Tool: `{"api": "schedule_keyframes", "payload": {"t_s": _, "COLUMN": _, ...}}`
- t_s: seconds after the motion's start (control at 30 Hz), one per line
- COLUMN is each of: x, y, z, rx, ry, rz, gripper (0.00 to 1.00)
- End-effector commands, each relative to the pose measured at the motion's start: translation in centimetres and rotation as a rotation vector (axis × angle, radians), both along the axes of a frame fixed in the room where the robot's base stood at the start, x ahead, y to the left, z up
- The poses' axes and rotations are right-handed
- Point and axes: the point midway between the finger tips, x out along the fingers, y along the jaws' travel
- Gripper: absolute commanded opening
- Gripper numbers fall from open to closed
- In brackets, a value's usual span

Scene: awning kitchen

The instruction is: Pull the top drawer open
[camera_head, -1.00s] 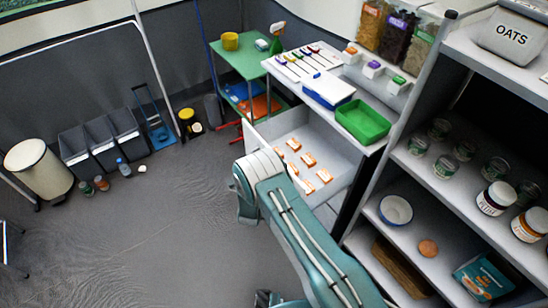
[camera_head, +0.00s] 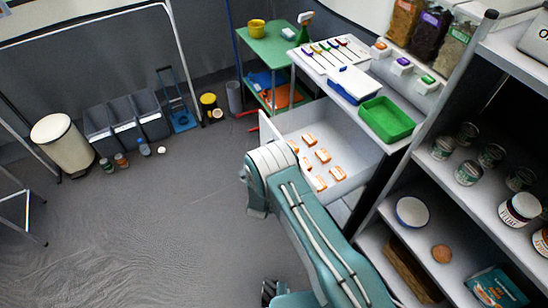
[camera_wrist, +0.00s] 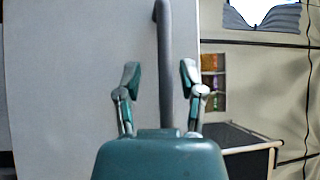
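The top drawer (camera_head: 352,147) stands pulled out from under the white counter in the head view. Several small orange-and-white packs (camera_head: 322,155) lie inside it. In the wrist view the pale drawer front (camera_wrist: 75,80) fills the left, with a dark grey vertical handle (camera_wrist: 164,45). My gripper (camera_wrist: 160,82) is open, one finger on each side of the handle. A gap shows between each finger and the handle. The handle's lower end is hidden behind the gripper body. In the head view my arm hides the gripper and part of the drawer front.
A green tray (camera_head: 388,120) and a blue-and-white box (camera_head: 352,85) sit on the counter (camera_head: 330,62) above the drawer. A grey shelf unit (camera_head: 440,195) with jars stands close on the right. Open floor (camera_head: 150,220) lies to the left.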

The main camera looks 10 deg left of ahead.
Motion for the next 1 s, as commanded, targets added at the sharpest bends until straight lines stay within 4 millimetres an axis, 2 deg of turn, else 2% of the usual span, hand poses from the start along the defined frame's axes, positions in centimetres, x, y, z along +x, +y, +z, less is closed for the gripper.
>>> {"api": "schedule_keyframes", "payload": {"t_s": 0.17, "x": -0.4, "y": 0.1, "z": 0.1, "rx": 0.002, "ry": -0.002, "rz": 0.001, "gripper": 0.51}}
{"api": "schedule_keyframes", "payload": {"t_s": 0.27, "x": -1.5, "y": 0.3, "z": -0.1, "rx": 0.001, "ry": -0.001, "rz": 0.002, "gripper": 0.51}}
{"api": "schedule_keyframes", "payload": {"t_s": 0.7, "x": -10.0, "y": 1.7, "z": -1.5, "rx": -0.003, "ry": 0.001, "rz": 0.004, "gripper": 0.51}}
{"api": "schedule_keyframes", "payload": {"t_s": 0.83, "x": -11.3, "y": 1.9, "z": -1.7, "rx": -0.002, "ry": 0.002, "rz": 0.002, "gripper": 0.51}}
{"api": "schedule_keyframes", "payload": {"t_s": 1.0, "x": -11.7, "y": 1.9, "z": -1.7, "rx": -0.001, "ry": 0.001, "rz": 0.000, "gripper": 0.51}}
